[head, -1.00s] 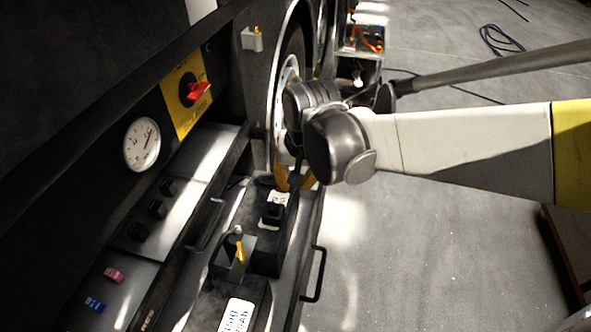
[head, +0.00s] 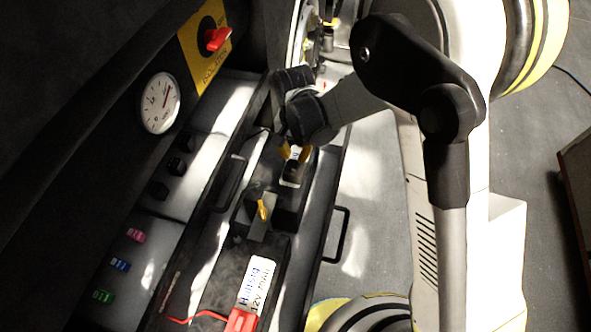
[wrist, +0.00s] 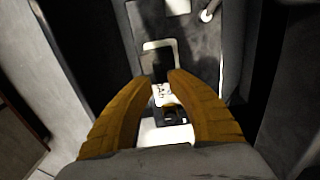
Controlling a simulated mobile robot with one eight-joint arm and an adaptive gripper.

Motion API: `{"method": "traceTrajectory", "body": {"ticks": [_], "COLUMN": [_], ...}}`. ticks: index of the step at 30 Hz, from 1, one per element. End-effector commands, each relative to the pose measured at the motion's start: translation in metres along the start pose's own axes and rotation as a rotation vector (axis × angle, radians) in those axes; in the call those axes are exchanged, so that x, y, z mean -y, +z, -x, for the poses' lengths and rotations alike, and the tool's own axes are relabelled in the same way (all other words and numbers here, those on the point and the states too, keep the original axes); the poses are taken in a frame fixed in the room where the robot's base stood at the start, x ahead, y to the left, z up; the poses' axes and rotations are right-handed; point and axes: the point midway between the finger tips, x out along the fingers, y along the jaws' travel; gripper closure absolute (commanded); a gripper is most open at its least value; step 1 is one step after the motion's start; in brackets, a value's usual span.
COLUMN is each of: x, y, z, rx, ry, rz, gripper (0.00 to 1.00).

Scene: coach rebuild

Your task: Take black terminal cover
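A black block, which looks like the black terminal cover (head: 293,174), sits at the far end of the dark battery in the head view, with white label surface around it. In the wrist view the black block (wrist: 162,62) stands on a white patch just beyond the fingertips. My gripper (head: 296,152) is pointing down at that end of the battery. Its yellow fingers (wrist: 163,76) are apart, with nothing clearly held between them. A white label and a small dark ring-shaped part show between the fingers. Whether a finger touches the block cannot be told.
A yellow-tabbed bracket (head: 263,210) stands nearer on the battery, and a red terminal cover (head: 240,320) with a red cable lies at the near end. The dark tray has a side handle (head: 338,235). A panel with gauge (head: 159,103) and red switch (head: 217,40) rises at left.

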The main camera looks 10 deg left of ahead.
Motion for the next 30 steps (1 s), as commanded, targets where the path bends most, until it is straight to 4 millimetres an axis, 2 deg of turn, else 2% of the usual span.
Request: {"method": "traceTrajectory", "body": {"ticks": [9,11,17,19,20,30], "x": [-0.002,-0.002,-0.002,-0.002,-0.002,-0.002], "y": [0.002,0.002,0.002,0.002,0.002,0.002], "z": [-0.045,-0.05,-0.049,-0.049,-0.049,-0.049], "rx": [0.0,0.0,0.0,0.0,0.0,0.0], "ry": [0.0,0.0,0.0,0.0,0.0,0.0], "rz": [0.0,0.0,0.0,0.0,0.0,0.0], "gripper": [0.8,0.8,0.8,0.96,1.0,1.0]}}
